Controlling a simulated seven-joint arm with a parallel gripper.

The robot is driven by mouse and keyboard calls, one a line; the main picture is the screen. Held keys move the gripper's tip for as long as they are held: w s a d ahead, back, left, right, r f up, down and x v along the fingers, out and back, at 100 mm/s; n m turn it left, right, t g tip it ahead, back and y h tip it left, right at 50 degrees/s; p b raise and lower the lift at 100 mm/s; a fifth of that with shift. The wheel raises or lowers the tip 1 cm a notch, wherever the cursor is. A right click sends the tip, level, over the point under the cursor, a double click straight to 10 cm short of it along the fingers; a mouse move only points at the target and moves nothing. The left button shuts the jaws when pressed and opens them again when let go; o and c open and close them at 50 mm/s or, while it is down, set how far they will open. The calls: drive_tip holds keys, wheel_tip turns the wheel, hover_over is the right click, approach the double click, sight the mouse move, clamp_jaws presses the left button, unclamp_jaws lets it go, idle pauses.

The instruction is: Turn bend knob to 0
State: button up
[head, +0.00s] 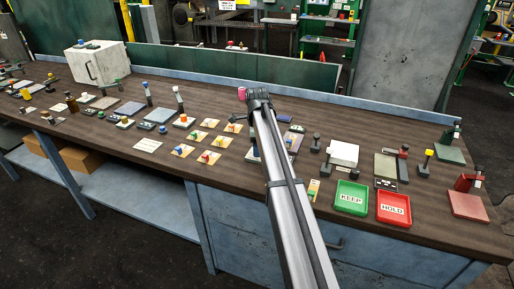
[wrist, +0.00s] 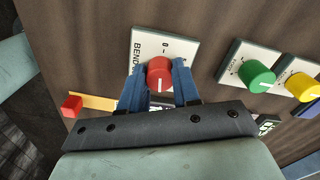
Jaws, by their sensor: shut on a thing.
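In the wrist view, the red bend knob (wrist: 159,74) sits on a white plate (wrist: 187,40) lettered "BEND" along its left side. A "0" mark is printed on the plate above the knob. The knob's white line points toward the bottom of the picture, away from that mark. My gripper (wrist: 159,69) has its blue fingers on the left and right sides of the knob and is shut on it. In the head view, my arm hides the bend knob and the fingertips.
A green knob (wrist: 258,76) and a yellow knob (wrist: 303,87) stand on plates to the right. A small red block (wrist: 71,105) is at the left. In the head view, a green KEEP tray (head: 351,198) and a red HOLD tray (head: 394,208) lie right of my arm.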

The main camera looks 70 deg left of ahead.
drive_tip(key=n, duration=0.4)
drive_tip(key=shift+n, duration=0.3)
drive_tip(key=n, duration=0.4)
drive_tip(key=shift+n, duration=0.3)
drive_tip(key=n, duration=1.2)
drive_tip(key=shift+n, duration=0.3)
drive_tip(key=n, duration=0.3)
drive_tip(key=shift+n, duration=0.3)
drive_tip(key=n, duration=0.4)
drive_tip(key=shift+n, duration=2.4)
